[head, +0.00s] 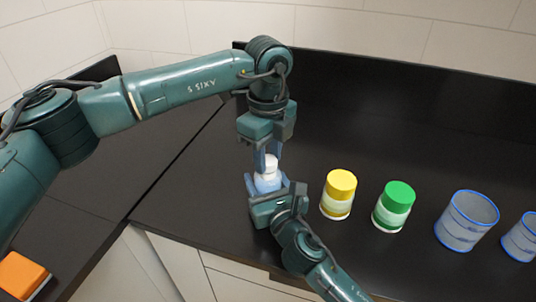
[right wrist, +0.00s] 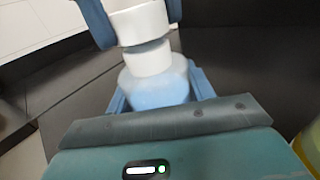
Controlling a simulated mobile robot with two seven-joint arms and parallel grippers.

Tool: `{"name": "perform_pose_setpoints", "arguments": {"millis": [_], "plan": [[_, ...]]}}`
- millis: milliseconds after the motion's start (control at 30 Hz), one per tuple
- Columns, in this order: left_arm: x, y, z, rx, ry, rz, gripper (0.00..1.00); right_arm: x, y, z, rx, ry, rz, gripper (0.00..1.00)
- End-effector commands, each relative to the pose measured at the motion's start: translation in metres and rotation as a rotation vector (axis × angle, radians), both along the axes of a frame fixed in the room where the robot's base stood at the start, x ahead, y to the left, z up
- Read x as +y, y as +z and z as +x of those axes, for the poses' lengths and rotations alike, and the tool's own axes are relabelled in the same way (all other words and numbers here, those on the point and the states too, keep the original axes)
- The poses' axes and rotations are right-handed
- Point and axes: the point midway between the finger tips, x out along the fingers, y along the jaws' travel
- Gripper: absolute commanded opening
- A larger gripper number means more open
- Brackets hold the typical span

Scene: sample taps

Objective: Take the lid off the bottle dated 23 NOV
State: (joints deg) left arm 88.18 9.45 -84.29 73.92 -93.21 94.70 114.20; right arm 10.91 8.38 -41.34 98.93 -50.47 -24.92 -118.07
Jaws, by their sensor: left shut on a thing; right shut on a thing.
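A bottle (head: 267,183) with a pale blue body and white top stands upright between my two grippers in the head view. My left gripper (head: 267,154) comes from above and is shut on the white lid (right wrist: 140,22). My right gripper (head: 268,189) is shut on the bottle's body (right wrist: 155,88) from the front. In the right wrist view a white neck-like part (right wrist: 148,58) shows below the lid, with a shaded line between them. I cannot tell whether lid and neck are apart. No date is readable.
A yellow-lidded jar (head: 339,194) and a green-lidded jar (head: 393,206) stand right of the grippers on the black counter (head: 400,150). Two blue-rimmed translucent containers (head: 466,221) (head: 521,238) stand farther right. An orange block (head: 20,275) lies at lower left. The counter behind the jars is clear.

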Motion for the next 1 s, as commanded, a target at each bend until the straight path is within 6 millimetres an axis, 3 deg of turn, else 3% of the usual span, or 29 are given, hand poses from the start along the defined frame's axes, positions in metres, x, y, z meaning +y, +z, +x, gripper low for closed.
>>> {"name": "perform_pose_setpoints", "arguments": {"millis": [1000], "plan": [[0.0, 0.028, 0.0, -0.003, 0.0, -0.001, 0.05, 0.0, -0.001, 0.0, 0.001, 0.0, -0.001, 0.0]]}}
